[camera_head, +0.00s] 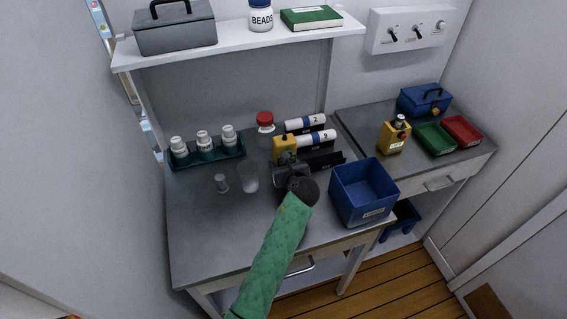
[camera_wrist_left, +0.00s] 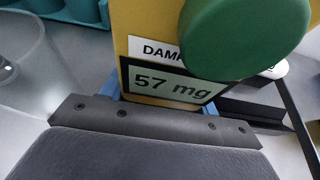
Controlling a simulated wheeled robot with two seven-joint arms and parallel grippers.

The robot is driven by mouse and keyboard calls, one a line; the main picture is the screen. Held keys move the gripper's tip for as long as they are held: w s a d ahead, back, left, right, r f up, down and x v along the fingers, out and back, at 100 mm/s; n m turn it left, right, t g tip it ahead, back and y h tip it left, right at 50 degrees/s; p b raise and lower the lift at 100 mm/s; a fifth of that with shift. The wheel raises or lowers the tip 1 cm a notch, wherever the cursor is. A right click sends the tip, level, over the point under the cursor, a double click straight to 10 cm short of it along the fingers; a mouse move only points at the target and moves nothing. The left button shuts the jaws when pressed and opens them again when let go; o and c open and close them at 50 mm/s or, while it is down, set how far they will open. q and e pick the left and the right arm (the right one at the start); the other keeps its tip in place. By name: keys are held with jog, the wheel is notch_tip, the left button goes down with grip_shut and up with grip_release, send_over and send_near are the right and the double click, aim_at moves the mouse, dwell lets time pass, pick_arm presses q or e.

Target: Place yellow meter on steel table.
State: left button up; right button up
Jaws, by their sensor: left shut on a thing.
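The yellow meter (camera_head: 284,147) is in my left gripper (camera_head: 286,163), over the back middle of the steel table (camera_head: 215,240). In the left wrist view the yellow meter (camera_wrist_left: 150,28) stands upright between the jaws, with a display reading "57 mg" and a partly covered label starting "DAMA". A round green part (camera_wrist_left: 245,35) covers its upper right. My left gripper (camera_wrist_left: 150,118) is shut on the meter. Its base is hidden, so I cannot tell whether it touches the table. My right gripper is not in view.
Near the meter are a clear beaker (camera_head: 249,178), a red-capped jar (camera_head: 265,124), a rack with rolls (camera_head: 318,158) and a blue bin (camera_head: 363,190). A teal tray (camera_head: 207,155) holds white bottles. Another yellow device (camera_head: 393,138) stands on the right counter. The table's front left is clear.

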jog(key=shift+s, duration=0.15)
pick_arm(q)
jog(key=o, duration=1.4)
jog(key=shift+f, duration=0.1)
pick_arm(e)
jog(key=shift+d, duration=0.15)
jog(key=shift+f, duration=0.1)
pick_arm(q)
jog(key=b+v, duration=0.3)
jog(key=v, duration=0.7)
jog(key=shift+s+d, duration=0.1)
jog(key=shift+s, duration=0.25)
jog(key=shift+s+d+r, duration=0.15)
jog(key=shift+s+r, duration=0.4)
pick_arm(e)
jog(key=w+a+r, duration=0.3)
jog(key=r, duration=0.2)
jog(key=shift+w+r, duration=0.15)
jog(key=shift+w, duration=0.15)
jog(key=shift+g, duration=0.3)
